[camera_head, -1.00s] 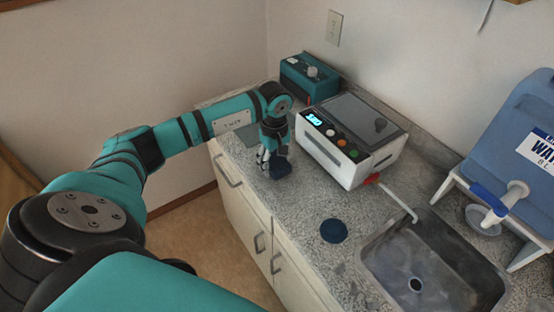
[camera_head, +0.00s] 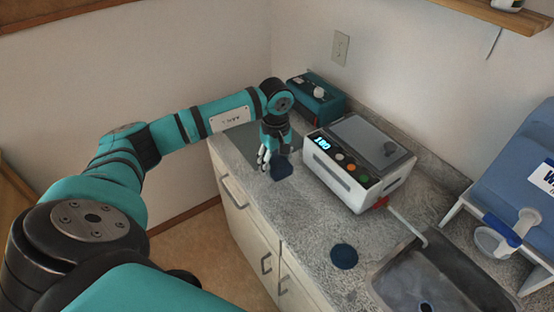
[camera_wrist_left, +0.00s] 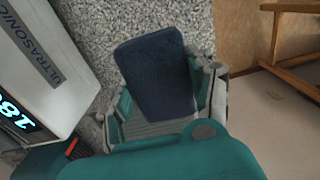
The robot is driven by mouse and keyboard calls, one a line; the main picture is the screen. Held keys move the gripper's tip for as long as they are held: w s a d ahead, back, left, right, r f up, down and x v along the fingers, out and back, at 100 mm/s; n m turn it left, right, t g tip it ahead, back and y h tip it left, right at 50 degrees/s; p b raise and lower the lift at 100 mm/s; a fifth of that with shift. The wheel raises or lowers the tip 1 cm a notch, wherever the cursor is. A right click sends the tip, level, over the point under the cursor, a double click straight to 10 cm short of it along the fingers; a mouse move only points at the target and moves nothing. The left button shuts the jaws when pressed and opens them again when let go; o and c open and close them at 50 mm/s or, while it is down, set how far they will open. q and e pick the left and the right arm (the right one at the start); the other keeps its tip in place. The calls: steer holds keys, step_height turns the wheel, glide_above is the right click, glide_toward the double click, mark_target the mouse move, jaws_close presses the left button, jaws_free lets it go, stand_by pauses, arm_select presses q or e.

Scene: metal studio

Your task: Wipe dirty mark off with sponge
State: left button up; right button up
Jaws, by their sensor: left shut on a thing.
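The dark blue sponge (camera_head: 283,169) is a flat rectangular block at the far left part of the speckled grey counter (camera_head: 312,225). My left gripper (camera_head: 268,159) points down and is shut on the sponge. In the left wrist view the sponge (camera_wrist_left: 155,72) sits between the two fingers, with the counter behind it. I cannot tell whether the sponge touches the counter. I cannot make out a clear dirty mark; the arm and sponge hide part of the counter. My right gripper is not in view.
A white ultrasonic device (camera_head: 345,188) with a lit display stands close right of the gripper. A teal box (camera_head: 318,97) stands behind it. A dark blue round disc (camera_head: 344,256) lies near the front edge. A metal sink (camera_head: 440,275) and a blue water container (camera_head: 520,185) are at the right.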

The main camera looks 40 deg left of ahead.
arm_select(q)
steer(key=shift+r+p, duration=0.3)
steer(key=shift+r, duration=0.8)
